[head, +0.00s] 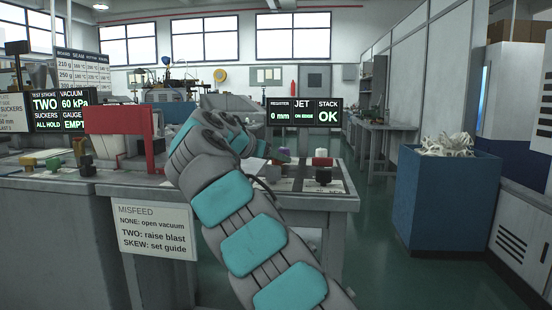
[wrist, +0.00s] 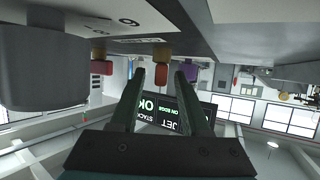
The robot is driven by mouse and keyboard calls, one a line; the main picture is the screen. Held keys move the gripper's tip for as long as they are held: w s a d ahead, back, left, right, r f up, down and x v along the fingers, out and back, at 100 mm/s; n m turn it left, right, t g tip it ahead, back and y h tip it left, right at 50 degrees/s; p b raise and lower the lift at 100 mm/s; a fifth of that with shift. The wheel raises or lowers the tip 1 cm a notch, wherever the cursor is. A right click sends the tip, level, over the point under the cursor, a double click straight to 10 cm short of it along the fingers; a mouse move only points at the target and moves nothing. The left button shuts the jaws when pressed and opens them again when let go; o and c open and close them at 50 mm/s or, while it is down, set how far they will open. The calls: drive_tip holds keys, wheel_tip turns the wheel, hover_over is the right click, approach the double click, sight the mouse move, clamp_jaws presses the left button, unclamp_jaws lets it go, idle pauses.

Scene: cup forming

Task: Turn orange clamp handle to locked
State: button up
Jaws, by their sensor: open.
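My gripper (wrist: 160,76) is open in the wrist view, its two dark fingers apart. In that view, which is upside down, an orange-yellow knob with a red end (wrist: 161,54) shows in the gap between the fingertips. I cannot tell whether it is the clamp handle, or how far beyond the tips it lies.
A red frame (head: 118,121) stands left of my arm. A blue bin (head: 445,205) stands right, with free floor between.

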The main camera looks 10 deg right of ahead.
drive_tip(key=v, duration=0.7)
drive_tip(key=shift+s+a+r, duration=0.1)
drive_tip(key=shift+a, duration=0.15)
drive_tip(key=shift+s+a, duration=0.1)
drive_tip(key=shift+s, duration=0.05)
